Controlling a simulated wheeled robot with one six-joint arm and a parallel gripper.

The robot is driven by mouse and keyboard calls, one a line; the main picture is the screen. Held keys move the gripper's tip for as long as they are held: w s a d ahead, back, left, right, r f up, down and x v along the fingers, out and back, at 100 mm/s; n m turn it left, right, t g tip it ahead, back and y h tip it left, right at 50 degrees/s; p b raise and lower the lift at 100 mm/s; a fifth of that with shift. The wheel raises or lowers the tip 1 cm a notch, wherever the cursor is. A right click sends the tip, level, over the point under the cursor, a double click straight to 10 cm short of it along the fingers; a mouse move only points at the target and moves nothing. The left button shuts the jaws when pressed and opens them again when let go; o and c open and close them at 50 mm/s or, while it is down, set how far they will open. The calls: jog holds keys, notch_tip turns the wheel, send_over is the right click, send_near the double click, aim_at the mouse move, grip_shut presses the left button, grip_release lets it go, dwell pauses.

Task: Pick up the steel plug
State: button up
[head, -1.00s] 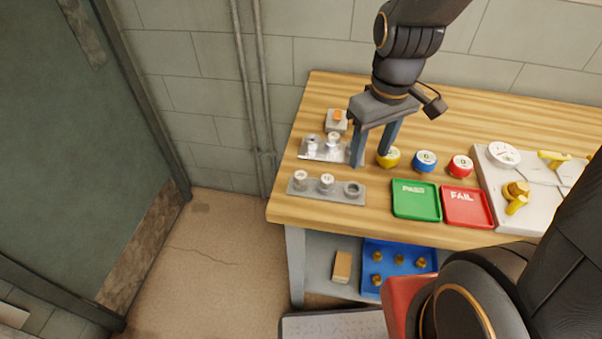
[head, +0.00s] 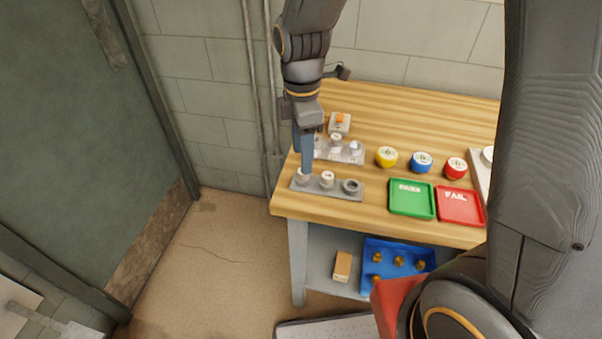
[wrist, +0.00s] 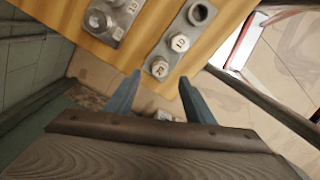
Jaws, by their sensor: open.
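My gripper (head: 302,162) is open and empty, pointing down by the bench's left end, over or near the left end of the front grey plate (head: 314,186). In the wrist view its fingertips (wrist: 158,78) are apart, with the front plate's end plug (wrist: 160,68) just beyond the gap. This plate holds two grey plugs with pale marked tops and a ring-shaped part (head: 351,186) at its right end. A shinier back plate (head: 345,157) carries several metal pieces, partly hidden by my gripper.
Yellow (head: 387,156), blue (head: 422,162) and red (head: 456,168) round pieces stand right of the plates. Green PASS (head: 411,210) and red FAIL (head: 459,219) trays lie before them. An orange-topped block (head: 340,124) stands behind. Open floor lies left of the bench.

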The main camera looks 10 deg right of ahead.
jog(key=shift+d+f+p, duration=0.2)
jog(key=shift+f+p, duration=0.7)
jog(key=shift+f, duration=1.55)
jog(key=c, duration=1.2)
jog(key=shift+w, duration=0.1)
grip_shut()
jog(key=shift+r, duration=0.2)
